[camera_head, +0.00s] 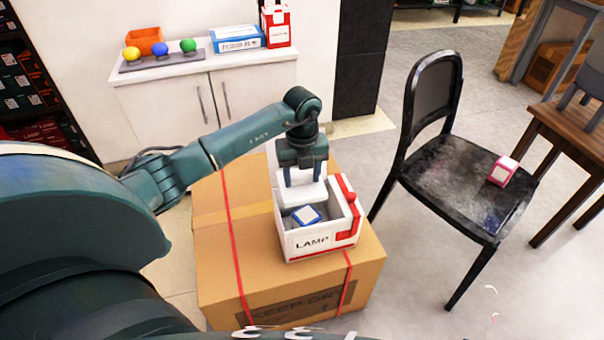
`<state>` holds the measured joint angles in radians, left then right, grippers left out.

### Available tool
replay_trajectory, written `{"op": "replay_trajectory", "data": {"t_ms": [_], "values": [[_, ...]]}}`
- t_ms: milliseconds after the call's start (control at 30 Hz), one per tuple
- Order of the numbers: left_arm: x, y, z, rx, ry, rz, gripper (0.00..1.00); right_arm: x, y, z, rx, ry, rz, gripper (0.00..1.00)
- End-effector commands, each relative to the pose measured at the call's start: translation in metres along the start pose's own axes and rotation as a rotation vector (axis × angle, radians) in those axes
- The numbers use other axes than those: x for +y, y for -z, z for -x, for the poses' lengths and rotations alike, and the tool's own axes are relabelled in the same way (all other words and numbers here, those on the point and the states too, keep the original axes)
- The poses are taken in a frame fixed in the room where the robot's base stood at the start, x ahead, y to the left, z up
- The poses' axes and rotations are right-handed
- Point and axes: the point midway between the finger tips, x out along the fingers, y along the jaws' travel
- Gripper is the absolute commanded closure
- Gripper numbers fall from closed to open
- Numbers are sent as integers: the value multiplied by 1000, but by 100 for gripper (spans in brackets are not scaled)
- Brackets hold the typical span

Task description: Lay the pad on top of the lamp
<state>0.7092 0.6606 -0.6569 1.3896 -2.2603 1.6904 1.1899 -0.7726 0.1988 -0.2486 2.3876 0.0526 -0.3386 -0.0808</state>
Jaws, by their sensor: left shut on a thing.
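An open white box labelled LAMP (289,248), with red trim on its right side, stands on a large cardboard box. A small blue-and-white block (306,215) lies inside it; I cannot tell what it is. My left gripper (305,180) points down over the rear part of the lamp box. It is shut on a white block-like piece (300,194), which seems to be the pad. This piece is at the box's back edge, and I cannot tell whether it touches the box. My right gripper is not in view.
The cardboard box (215,255) with red straps stands on the floor. A black chair (450,190) at right bears a pink-and-white box (502,170). A white cabinet (215,95) behind bears colored balls, an orange bin (145,40) and boxes. Floor is clear between cardboard box and chair.

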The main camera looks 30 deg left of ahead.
Motion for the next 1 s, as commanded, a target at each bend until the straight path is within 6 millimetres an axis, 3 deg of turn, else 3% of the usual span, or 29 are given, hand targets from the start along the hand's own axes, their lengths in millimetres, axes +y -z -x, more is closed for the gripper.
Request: {"op": "replay_trajectory", "data": {"t_ms": [333,633,767,1000], "values": [[0,0,0,0,0,0,21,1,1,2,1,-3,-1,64],[0,0,4,-1,1,0,21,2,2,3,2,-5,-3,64],[-1,0,22,-2,3,-1,21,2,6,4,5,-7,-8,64],[-1,-1,76,-3,4,-1,21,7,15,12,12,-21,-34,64]]}}
